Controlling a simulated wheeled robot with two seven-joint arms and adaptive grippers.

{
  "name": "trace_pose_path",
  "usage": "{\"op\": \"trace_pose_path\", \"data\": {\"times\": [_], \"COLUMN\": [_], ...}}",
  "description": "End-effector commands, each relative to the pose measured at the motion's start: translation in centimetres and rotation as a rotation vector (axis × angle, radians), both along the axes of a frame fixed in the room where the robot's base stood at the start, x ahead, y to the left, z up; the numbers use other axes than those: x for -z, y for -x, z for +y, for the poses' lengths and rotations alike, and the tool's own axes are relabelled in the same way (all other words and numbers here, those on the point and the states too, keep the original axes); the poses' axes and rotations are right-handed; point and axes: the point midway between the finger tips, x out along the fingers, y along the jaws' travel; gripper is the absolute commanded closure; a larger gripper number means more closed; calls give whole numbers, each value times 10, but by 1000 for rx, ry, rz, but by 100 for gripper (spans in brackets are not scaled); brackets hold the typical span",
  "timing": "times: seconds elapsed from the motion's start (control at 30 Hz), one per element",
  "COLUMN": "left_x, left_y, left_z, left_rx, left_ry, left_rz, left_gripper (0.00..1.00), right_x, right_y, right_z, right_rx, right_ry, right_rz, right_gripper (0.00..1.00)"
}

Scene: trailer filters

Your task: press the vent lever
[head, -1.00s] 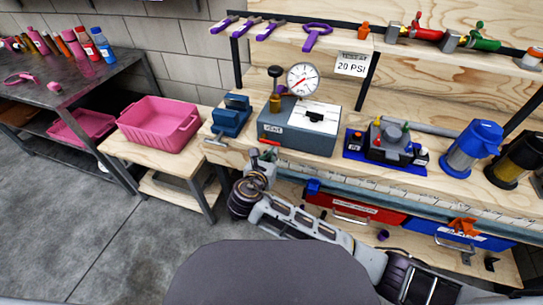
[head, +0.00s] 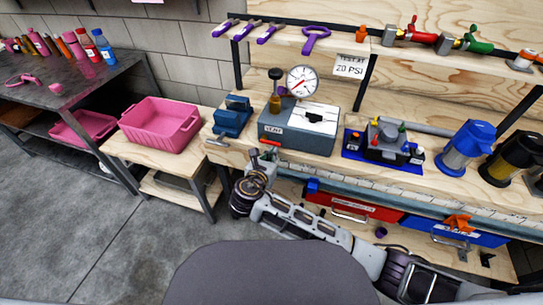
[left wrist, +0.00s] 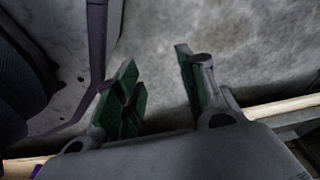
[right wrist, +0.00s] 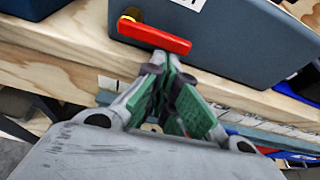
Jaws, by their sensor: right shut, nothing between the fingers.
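The vent lever (right wrist: 153,37) is a red bar on a brass pivot, low on the front face of the blue-grey box. It lies near level, its right end a little lower. In the head view the lever (head: 269,142) is small, below the box's VENT label. My right gripper (right wrist: 158,64) is shut and empty, its fingertips just below the lever's right half. Whether they touch it I cannot tell. It also shows in the head view (head: 269,155). My left gripper (left wrist: 155,65) is open and empty above grey floor; the head view does not show it.
The box (head: 300,140) carries a round dial gauge (head: 302,81) and stands on the wooden bench near its front edge. A blue block-shaped device (head: 232,116) is to its left, a fixture on a blue mat (head: 383,162) to its right. A pink bin (head: 160,126) stands further left.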

Motion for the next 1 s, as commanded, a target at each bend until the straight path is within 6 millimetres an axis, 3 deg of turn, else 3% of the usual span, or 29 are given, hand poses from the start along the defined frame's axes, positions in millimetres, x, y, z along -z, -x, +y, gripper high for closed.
{"op": "trace_pose_path", "data": {"times": [0.57,1.0], "left_x": [10,18], "left_y": [6,24], "left_z": [8,22], "left_rx": [-1,2], "left_ry": [-4,-18], "left_rz": [-20,-6], "left_gripper": [60,60], "right_x": [-2,-2], "right_y": [-4,-7], "right_z": [-3,-5], "right_rx": [0,0], "right_ry": [20,34], "right_rz": [7,11], "right_gripper": [100,100]}}
